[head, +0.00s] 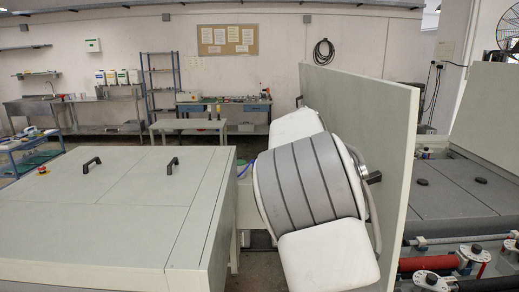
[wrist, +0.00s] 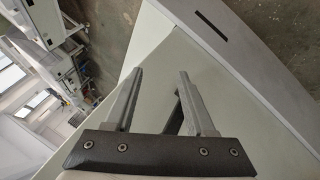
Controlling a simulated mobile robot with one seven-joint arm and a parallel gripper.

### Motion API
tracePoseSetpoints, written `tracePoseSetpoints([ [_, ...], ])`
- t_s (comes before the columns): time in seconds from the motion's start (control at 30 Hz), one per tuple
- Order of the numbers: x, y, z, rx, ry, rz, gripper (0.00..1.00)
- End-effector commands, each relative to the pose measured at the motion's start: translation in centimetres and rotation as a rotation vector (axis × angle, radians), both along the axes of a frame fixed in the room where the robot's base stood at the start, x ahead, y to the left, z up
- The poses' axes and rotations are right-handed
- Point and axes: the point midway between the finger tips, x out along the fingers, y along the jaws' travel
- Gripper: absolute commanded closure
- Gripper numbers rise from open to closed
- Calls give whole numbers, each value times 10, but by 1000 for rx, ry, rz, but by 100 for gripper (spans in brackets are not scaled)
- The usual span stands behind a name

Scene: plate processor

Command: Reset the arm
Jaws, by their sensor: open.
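My arm shows in the head view as a large grey and white body in the middle. It hides what lies behind it, and my gripper itself cannot be made out there. In the wrist view my gripper (wrist: 160,92) has its two grey fingers apart, with nothing held between them. A pale flat panel (wrist: 235,75) lies behind the fingers. A black handle (wrist: 182,105) is partly hidden behind the right finger.
A raised pale lid (head: 375,110) stands right beside my arm, over the open machine (head: 450,200) with its rollers. A pale cabinet (head: 100,215) with black handles and a red button (head: 42,170) fills the left. Workbenches (head: 215,108) line the back wall.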

Motion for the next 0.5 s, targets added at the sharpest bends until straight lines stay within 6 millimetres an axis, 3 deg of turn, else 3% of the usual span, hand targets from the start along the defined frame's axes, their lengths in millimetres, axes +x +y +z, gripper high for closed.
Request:
tracePoseSetpoints([
  [0.2,-44,-13,-5,256,-14,151,45],
  [0.5,-105,2,-6,488,-104,437,45],
])
